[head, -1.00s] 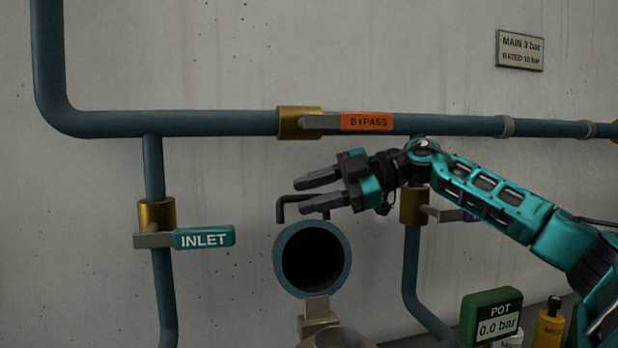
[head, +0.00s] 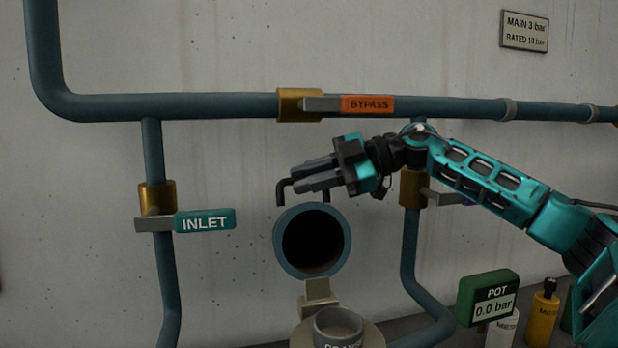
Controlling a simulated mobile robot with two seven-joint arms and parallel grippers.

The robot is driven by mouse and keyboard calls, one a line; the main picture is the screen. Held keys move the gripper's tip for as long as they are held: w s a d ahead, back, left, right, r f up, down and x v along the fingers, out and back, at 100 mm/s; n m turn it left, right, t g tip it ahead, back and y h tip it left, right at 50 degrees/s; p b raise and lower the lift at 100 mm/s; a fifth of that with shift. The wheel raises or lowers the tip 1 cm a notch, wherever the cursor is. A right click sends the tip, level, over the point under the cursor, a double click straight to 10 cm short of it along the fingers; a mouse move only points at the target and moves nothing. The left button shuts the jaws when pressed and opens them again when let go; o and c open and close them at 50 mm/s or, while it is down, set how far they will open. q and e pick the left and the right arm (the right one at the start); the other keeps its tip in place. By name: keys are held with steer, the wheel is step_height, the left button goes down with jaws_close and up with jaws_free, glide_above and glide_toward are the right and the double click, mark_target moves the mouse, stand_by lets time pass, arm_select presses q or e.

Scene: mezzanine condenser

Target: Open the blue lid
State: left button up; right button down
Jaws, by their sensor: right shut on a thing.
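A blue ring (head: 344,258) with a dark round centre is near the middle of the head view. I cannot tell whether it is the lid itself or an open mouth. A dark bent bar handle (head: 281,193) shows just above its rim. My right gripper (head: 297,179) reaches in from the right and is shut on this handle, with its fingers pointing left. The fingers hide much of the bar. My left gripper is not in view.
The orange BYPASS handle (head: 368,104) is on the pipe above. The teal INLET handle (head: 205,221) is at left. A grey cup (head: 338,324) stands below the ring.

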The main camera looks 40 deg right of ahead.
stand_by(0.3)
steer(key=b, duration=0.1)
steer(key=s+a+n+b, duration=0.1)
steer(key=b, duration=0.1)
steer(key=s+b, duration=0.1)
steer(key=b, duration=0.1)
steer(key=shift+s+a+r+t, duration=0.2)
steer(key=shift+r+t, duration=0.1)
steer(key=shift+t, duration=0.1)
steer(key=shift+s+a+r+n+b, duration=0.1)
steer(key=shift+s+r+n+b, duration=0.2)
steer(key=shift+b, duration=0.7)
steer(key=shift+s+a, duration=0.1)
steer(key=shift+s, duration=0.05)
steer(key=shift+r, duration=0.15)
steer(key=c, duration=1.3)
jaws_free()
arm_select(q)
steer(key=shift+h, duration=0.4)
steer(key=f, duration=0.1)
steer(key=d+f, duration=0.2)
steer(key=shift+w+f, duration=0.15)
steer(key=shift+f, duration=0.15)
arm_select(e)
steer(key=shift+o, duration=0.9)
